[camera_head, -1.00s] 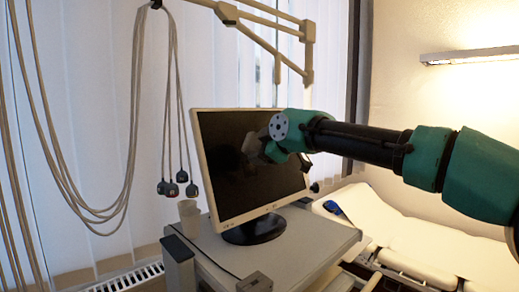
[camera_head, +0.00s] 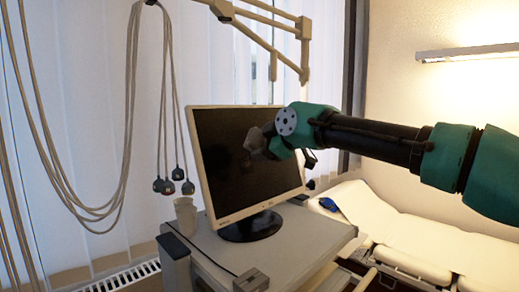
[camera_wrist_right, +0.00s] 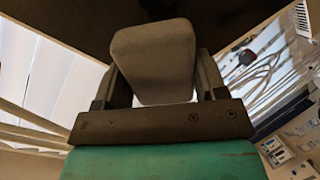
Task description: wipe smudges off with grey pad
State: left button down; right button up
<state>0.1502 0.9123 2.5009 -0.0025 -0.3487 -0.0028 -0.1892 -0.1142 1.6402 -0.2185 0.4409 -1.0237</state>
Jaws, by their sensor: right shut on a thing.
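The monitor (camera_head: 225,185) stands on the cart top with a dark screen and a pale frame. I cannot make out any smudges on the dark screen. My right gripper (camera_head: 262,142) is in front of the upper right part of the screen. It is shut on the grey pad (camera_head: 254,140), which also shows between the fingers in the right wrist view (camera_wrist_right: 155,60). The pad is at or very close to the screen; I cannot tell if it touches. My left gripper is not in view.
The cart top (camera_head: 290,255) holds a cup (camera_head: 186,216) left of the monitor and a small grey block (camera_head: 251,281) at the front. Cables with dark ends (camera_head: 166,186) hang at the left. A bed (camera_head: 400,225) with a blue item (camera_head: 328,204) is at the right.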

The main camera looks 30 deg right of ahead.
aim_at(251, 164)
jog(key=f, duration=0.4)
jog(key=shift+s+d+f, duration=0.1)
jog(key=shift+s+f, duration=0.15)
jog(key=shift+s, duration=0.1)
jog(key=shift+w, duration=0.1)
jog(key=shift+x, duration=2.9)
jog(key=shift+x, duration=1.1)
jog(key=shift+w+d, duration=0.15)
jog(key=shift+d, duration=0.85)
jog(key=shift+w+d, duration=0.15)
jog(key=shift+d, duration=0.8)
jog(key=shift+w, duration=0.1)
